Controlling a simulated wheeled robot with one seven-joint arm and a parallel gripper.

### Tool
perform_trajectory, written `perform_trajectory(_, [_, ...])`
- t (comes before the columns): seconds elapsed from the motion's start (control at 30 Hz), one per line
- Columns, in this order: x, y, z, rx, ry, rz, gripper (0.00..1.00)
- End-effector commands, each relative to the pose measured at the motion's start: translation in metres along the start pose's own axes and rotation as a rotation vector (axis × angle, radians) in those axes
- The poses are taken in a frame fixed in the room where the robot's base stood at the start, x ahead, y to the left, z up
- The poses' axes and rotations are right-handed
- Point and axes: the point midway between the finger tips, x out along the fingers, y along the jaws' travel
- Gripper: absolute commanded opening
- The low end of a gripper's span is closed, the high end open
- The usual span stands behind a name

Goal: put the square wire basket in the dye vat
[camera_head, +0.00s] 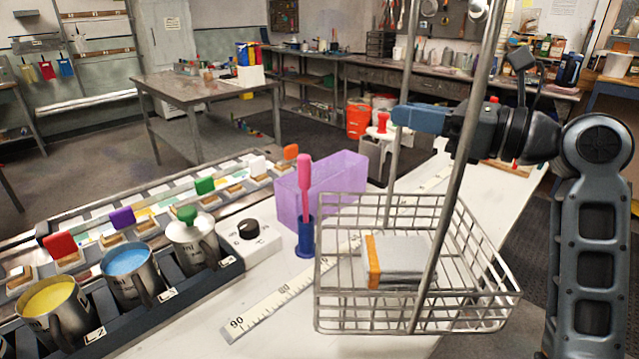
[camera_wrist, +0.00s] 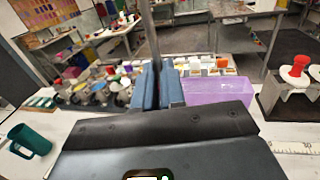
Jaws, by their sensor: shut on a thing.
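The square wire basket (camera_head: 340,319) is a grey open-mesh basket with tall handle rods, at the centre right of the head view. A grey block with an orange edge (camera_head: 400,262) lies inside it. My gripper (camera_head: 420,119) is shut on a handle rod, high above the basket body; in the wrist view its blue fingers (camera_wrist: 160,87) close around the rod (camera_wrist: 150,35). I cannot tell whether the basket touches the table. A purple see-through box (camera_head: 335,185), apparently the dye vat, stands behind and left of the basket; it also shows in the wrist view (camera_wrist: 212,90).
A blue holder with a pink-handled tool (camera_head: 304,230) stands between the box and a white dial unit (camera_head: 247,236). A ruler strip (camera_head: 285,291) lies on the white table. Metal jugs (camera_head: 130,270) stand at left. A teal mug (camera_wrist: 32,142) shows in the wrist view.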

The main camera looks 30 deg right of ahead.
Motion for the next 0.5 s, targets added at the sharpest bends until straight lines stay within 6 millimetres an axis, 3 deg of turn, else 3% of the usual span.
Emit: perform_trajectory(0.5, [0.085, 0.030, -0.052, 0.003, -0.002, 0.003, 0.00])
